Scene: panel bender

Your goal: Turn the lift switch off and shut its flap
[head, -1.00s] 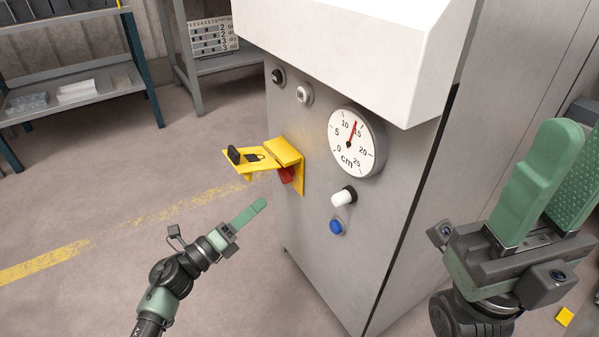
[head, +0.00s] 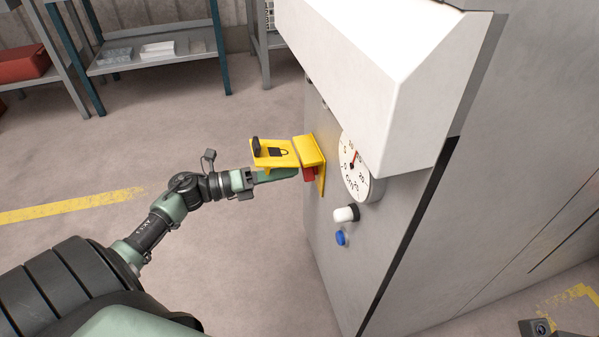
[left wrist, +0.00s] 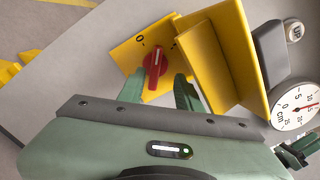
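The lift switch is a red knob (left wrist: 155,68) on a yellow plate (left wrist: 128,52); in the head view the knob (head: 309,174) shows under the flap. In the left wrist view a "0" mark is up and left of the knob, and the knob's white line points roughly up. The yellow flap (head: 272,153) stands open, sticking out from the machine. My left gripper (left wrist: 158,90) is open, with one finger on each side of the knob's near end; contact cannot be told. Only a corner of my right gripper (head: 540,328) shows at the bottom right; its fingers are hidden there.
The grey machine (head: 400,230) fills the right side under a white overhanging hood (head: 385,85). Shelves (head: 160,60) stand behind; the floor to the left is clear.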

